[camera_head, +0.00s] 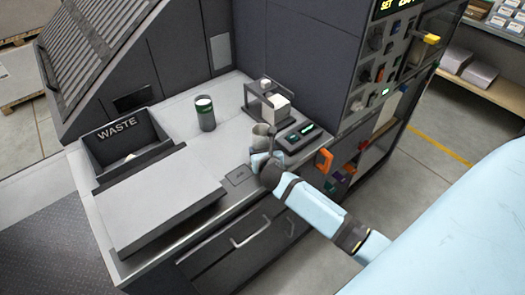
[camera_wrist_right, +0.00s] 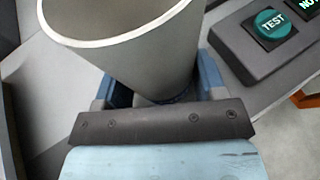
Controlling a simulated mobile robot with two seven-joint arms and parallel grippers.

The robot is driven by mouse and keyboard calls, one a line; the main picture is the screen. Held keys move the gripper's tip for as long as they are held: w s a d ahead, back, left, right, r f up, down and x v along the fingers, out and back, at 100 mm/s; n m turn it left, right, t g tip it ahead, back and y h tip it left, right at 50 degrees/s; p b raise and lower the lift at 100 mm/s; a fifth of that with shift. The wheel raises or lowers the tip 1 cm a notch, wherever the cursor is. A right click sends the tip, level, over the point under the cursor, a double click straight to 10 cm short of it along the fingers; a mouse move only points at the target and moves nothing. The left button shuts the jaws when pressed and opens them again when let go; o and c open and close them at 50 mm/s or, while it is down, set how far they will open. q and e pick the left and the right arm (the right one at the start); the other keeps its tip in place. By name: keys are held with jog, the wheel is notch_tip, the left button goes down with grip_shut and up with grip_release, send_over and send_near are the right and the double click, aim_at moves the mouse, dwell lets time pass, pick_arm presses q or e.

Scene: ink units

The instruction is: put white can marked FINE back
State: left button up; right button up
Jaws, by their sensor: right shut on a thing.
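My right gripper (camera_head: 262,158) is shut on a grey open-topped cup (camera_head: 262,137) at the front of the bench. In the right wrist view the cup (camera_wrist_right: 125,50) is large, tilted in the picture, with a pale rim and bare inner wall; blue fingers (camera_wrist_right: 165,88) grip its lower part. I see no FINE marking on it. A dark can (camera_head: 205,115) with a white top and a green mark stands apart on the bench behind; its lettering is too small to read. My left gripper is not in view.
A black frame stand (camera_head: 266,98) with a white piece and a control box (camera_head: 299,137) stand beside the cup; its green TEST button (camera_wrist_right: 271,24) shows in the wrist view. A WASTE bin (camera_head: 122,150) and raised grey plate (camera_head: 165,200) lie left. The bench around the dark can is clear.

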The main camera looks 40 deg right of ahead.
jog(key=o, duration=1)
jog(key=v, duration=1.2)
jog(key=s+a+f+m+y, duration=0.2)
jog(key=s+a+f+m, duration=0.1)
jog(key=m, duration=0.6)
jog(key=s+a+f+m+g+y, duration=0.1)
jog(key=s+a+f+m+y, duration=0.2)
jog(key=s+m, duration=0.4)
jog(key=s+a+f+m+y, duration=0.3)
jog(key=s+a+f+m, duration=0.2)
jog(key=m, duration=0.7)
jog(key=shift+s+a+f+m+g, duration=0.1)
jog(key=shift+s+a+m+g, duration=0.1)
jog(key=shift+a, duration=0.3)
jog(key=shift+s+a+f+m+g, duration=0.1)
jog(key=shift+s+a, duration=0.1)
jog(key=shift+a, duration=0.25)
